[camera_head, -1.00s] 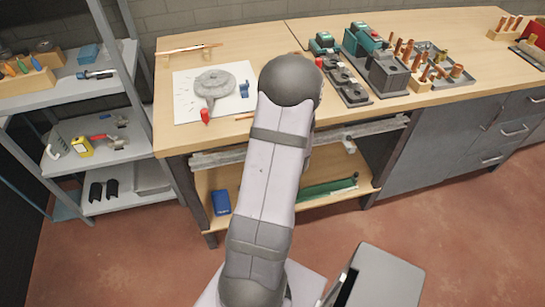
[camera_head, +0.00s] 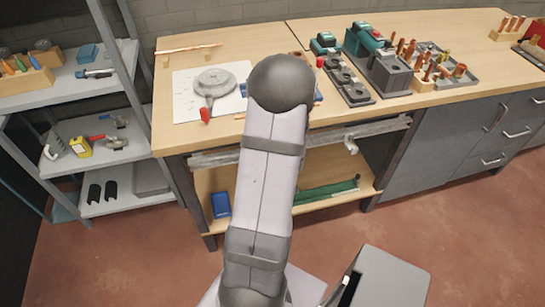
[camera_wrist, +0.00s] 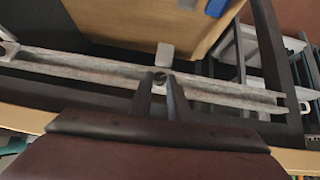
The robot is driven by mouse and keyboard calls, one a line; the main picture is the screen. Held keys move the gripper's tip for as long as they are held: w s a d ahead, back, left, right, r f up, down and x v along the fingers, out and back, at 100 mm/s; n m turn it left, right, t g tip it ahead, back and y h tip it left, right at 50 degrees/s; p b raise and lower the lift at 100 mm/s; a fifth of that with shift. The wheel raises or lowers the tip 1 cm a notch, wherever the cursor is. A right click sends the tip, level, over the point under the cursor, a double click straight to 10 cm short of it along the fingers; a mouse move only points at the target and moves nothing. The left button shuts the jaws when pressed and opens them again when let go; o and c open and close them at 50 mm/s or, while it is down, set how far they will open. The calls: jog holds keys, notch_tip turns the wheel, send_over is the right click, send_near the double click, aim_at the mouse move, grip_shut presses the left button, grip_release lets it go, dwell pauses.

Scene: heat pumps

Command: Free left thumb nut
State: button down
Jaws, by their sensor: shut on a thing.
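The long grey rail (camera_wrist: 90,66) crosses the wrist view, and in the camera_head view the rail (camera_head: 222,158) runs under the bench's front edge. In the wrist view my gripper (camera_wrist: 160,78) is at the middle of the rail, its two dark fingers close together. It is shut on a small part between the fingertips, mostly hidden, which appears to be the left thumb nut (camera_wrist: 159,87). A pale block (camera_wrist: 165,54) shows just beyond the fingertips. In the camera_head view my arm hides the gripper and this part of the rail. A pale fitting (camera_head: 351,147) shows farther right on the rail.
The wooden bench top (camera_head: 215,50) carries a round grey part (camera_head: 214,82) on a white sheet, dark green tools and several copper pieces. The lower shelf (camera_head: 265,185) holds a blue box (camera_head: 221,204). A grey shelf unit (camera_head: 110,165) stands at the left.

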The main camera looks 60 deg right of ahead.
jog(key=shift+f+g+h+b, duration=0.1)
jog(key=shift+g+h+b, duration=0.2)
jog(key=shift+b, duration=1.15)
jog(key=shift+w+a+f+n+g+h+b, duration=0.15)
jog(key=shift+n+g+h+b, duration=0.55)
jog(key=shift+b, duration=3.8)
jog(key=shift+r+p, duration=0.2)
jog(key=shift+p, duration=0.25)
jog(key=shift+w, duration=0.1)
jog(key=shift+a+f+n+h+p, duration=0.15)
jog(key=shift+n+h+p, duration=0.3)
jog(key=shift+p, duration=1.1)
jog(key=shift+w+a+f+n+g+h+p, duration=0.15)
jog(key=shift+n+g+h+p, duration=0.1)
jog(key=shift+g+h+p, duration=0.3)
jog(key=shift+h+p, duration=0.3)
jog(key=shift+g, duration=0.25)
